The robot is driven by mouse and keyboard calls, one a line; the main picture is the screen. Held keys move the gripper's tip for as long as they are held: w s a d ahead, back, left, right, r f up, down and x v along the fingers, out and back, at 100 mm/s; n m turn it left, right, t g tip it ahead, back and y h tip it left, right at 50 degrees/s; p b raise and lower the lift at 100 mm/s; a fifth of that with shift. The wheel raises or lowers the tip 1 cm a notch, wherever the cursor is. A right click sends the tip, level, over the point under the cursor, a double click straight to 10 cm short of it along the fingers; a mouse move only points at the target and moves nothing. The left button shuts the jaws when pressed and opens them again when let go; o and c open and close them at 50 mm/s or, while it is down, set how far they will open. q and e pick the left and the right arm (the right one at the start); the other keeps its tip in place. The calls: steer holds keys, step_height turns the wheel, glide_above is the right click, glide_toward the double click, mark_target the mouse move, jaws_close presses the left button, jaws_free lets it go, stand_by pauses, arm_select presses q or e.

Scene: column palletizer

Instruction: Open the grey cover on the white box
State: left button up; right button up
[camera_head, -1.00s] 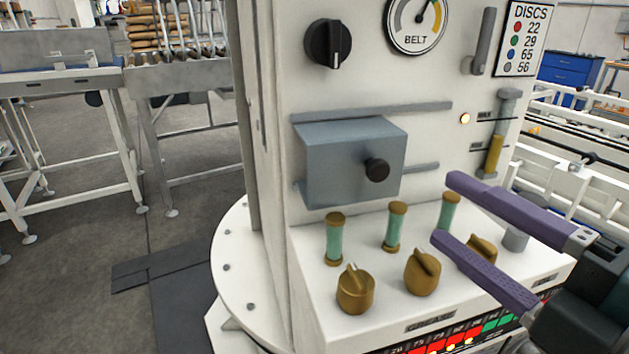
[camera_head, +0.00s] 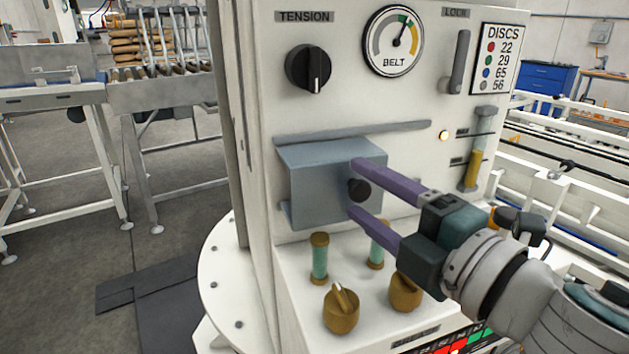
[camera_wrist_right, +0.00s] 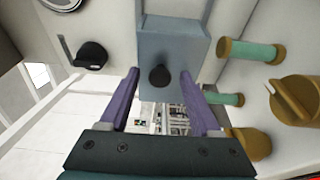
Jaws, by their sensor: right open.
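The grey cover (camera_head: 315,185) is a box-shaped cover on the front of the white box (camera_head: 262,100), with rails above and below it. Its round black knob (camera_head: 359,190) faces me. My right gripper (camera_head: 352,187) has purple fingers, open, one above and one below the knob in the head view. In the right wrist view the knob (camera_wrist_right: 159,76) sits between and beyond the two fingertips (camera_wrist_right: 160,78), with no finger visibly touching it. My left gripper is not in view.
Green-brass cylinders (camera_head: 319,258) and brass knobs (camera_head: 341,308) stand on the ledge under the cover. A black tension knob (camera_head: 309,68), belt gauge (camera_head: 393,41) and lock lever (camera_head: 459,62) are above. A lit lamp (camera_head: 443,135) and a yellow sight tube (camera_head: 477,150) are to the right.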

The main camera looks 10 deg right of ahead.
jaws_close()
stand_by(0.4)
steer(key=shift+d, duration=0.1)
stand_by(0.8)
